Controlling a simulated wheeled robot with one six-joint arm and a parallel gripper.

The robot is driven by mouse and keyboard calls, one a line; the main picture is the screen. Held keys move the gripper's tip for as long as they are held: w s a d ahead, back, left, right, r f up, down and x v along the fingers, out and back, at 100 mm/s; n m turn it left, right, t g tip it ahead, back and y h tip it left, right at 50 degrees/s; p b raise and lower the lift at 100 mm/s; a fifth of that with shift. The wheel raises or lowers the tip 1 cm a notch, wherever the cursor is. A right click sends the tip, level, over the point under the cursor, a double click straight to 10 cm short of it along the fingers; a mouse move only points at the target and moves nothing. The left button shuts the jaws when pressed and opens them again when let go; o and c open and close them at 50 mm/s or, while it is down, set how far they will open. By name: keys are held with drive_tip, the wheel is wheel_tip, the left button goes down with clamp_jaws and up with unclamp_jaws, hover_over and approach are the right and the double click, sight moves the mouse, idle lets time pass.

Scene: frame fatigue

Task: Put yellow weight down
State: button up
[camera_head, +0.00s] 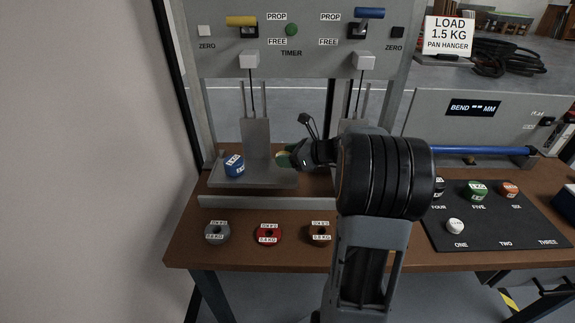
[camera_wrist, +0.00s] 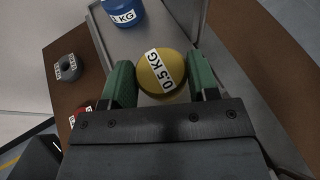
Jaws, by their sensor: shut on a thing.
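The yellow weight (camera_wrist: 160,72), labelled 0.5 KG, sits between the green fingers of my gripper (camera_wrist: 160,85), which is shut on it. In the head view my gripper (camera_head: 286,160) is over the right part of the left grey pan (camera_head: 262,181), and the yellow weight is mostly hidden there by the fingers and arm. In the wrist view the pan (camera_wrist: 150,38) lies beneath the weight. I cannot tell whether the weight touches the pan. A blue weight (camera_head: 235,166) stands on the left of the same pan and also shows in the wrist view (camera_wrist: 122,12).
A black mat (camera_head: 490,232) with several weights is at right. The hanger upright (camera_head: 257,140) stands behind the pan. A sign (camera_head: 448,34) reads LOAD 1.5 KG.

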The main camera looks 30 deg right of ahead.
drive_tip(key=shift+f+b, duration=0.3)
drive_tip(key=shift+f, duration=1.2)
drive_tip(key=shift+f, duration=0.1)
drive_tip(key=o, duration=1.2)
drive_tip(key=shift+o, duration=0.2)
